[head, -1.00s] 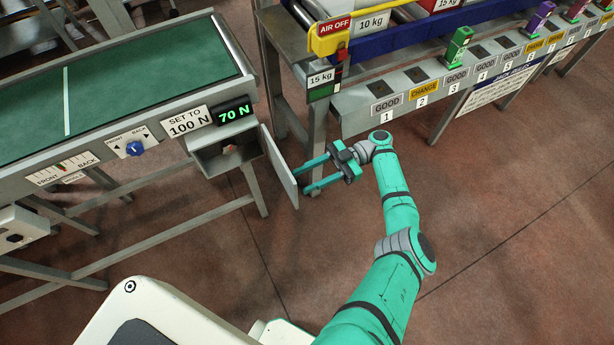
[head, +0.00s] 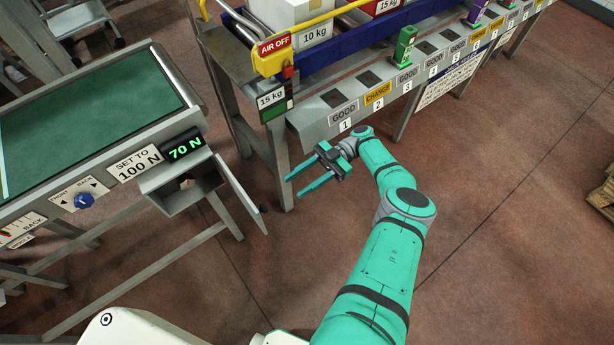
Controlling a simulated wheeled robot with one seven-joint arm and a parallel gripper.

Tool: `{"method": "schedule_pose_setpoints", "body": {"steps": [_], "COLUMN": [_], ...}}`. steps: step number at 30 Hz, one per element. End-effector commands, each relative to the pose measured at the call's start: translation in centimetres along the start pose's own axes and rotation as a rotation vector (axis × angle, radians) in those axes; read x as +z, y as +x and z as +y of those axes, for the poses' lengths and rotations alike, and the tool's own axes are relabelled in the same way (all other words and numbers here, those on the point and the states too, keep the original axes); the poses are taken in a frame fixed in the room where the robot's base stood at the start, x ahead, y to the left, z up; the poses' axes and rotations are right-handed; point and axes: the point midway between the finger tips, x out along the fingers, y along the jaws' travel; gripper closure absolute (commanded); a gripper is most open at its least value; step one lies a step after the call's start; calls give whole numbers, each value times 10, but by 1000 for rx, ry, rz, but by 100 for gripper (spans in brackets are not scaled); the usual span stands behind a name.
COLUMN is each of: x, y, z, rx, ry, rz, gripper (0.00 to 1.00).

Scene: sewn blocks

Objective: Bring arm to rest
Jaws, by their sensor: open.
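My gripper (head: 290,188) is open and empty. Its two teal fingers point left, over the floor in front of the bench with the numbered slots. My teal arm (head: 376,245) reaches up from the bottom of the head view and bends at the elbow towards the left. The gripper is to the right of the open door (head: 241,195) of a small grey box (head: 176,195) and appears apart from it.
The green-belted conveyor (head: 90,120) stands at left, with a 70 N display (head: 185,148) and a blue knob (head: 84,200). The numbered bench (head: 316,120) bears a green block (head: 405,46). A wooden pallet (head: 603,195) shows at far right.

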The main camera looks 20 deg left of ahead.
Motion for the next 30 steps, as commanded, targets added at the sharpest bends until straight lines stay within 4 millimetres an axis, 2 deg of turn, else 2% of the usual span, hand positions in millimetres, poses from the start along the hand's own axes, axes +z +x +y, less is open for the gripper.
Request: {"method": "schedule_pose_setpoints", "body": {"steps": [8, 23, 26, 30], "x": [0, 1, 11, 46], "y": [-7, -1, 2, 6], "z": [-4, 1, 4, 23], "rx": [9, -1, 26, 160], "ry": [0, 3, 23, 106], "rz": [-1, -3, -25, -117], "gripper": [59, 59, 59, 59]}}
